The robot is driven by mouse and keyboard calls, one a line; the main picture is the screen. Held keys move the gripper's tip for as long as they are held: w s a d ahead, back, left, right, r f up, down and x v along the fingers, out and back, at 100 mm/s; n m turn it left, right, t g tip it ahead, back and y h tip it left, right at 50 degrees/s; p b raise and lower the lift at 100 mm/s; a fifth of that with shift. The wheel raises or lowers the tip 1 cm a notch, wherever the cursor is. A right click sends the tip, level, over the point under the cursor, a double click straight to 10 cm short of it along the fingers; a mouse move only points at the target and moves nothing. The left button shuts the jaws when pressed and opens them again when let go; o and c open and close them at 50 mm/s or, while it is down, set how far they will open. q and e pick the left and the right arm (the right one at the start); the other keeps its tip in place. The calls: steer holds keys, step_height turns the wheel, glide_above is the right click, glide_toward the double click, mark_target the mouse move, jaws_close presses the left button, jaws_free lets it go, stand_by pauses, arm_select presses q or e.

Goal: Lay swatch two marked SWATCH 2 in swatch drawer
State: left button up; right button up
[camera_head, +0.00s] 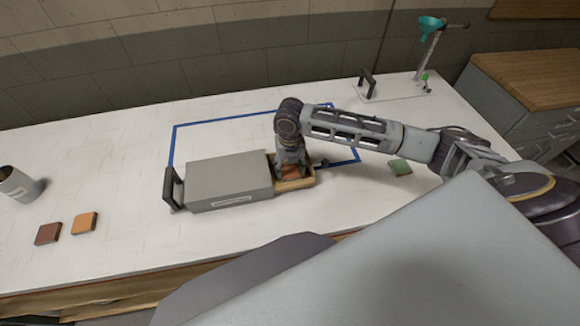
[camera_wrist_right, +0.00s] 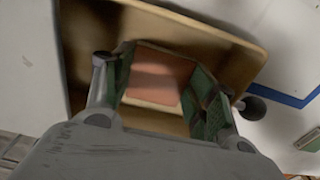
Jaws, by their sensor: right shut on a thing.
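The swatch drawer (camera_head: 298,184) is a tan, shallow tray pulled out from the right side of a grey cabinet (camera_head: 230,180); its wooden wall also shows in the wrist view (camera_wrist_right: 215,35). My right gripper (camera_head: 291,172) reaches down into the drawer. In the wrist view its green-padded fingers (camera_wrist_right: 165,88) are shut on a reddish-orange swatch (camera_wrist_right: 155,75). The swatch is inside the drawer's walls; I cannot tell whether it touches the floor. No mark on it is readable. My left gripper is not in view.
A dark red swatch (camera_head: 48,234) and an orange swatch (camera_head: 84,223) lie at left near a can (camera_head: 18,185). A green swatch (camera_head: 399,167) lies right of the drawer. Blue tape (camera_head: 225,118) outlines an area. A stand with a teal funnel (camera_head: 431,24) is at back right.

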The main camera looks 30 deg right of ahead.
mark_target(290, 170)
steer(key=shift+f, duration=0.1)
steer(key=o, duration=0.9)
step_height(290, 170, up, 12)
steer(key=shift+r+b, duration=0.15)
steer(key=shift+b, duration=0.15)
stand_by(0.6)
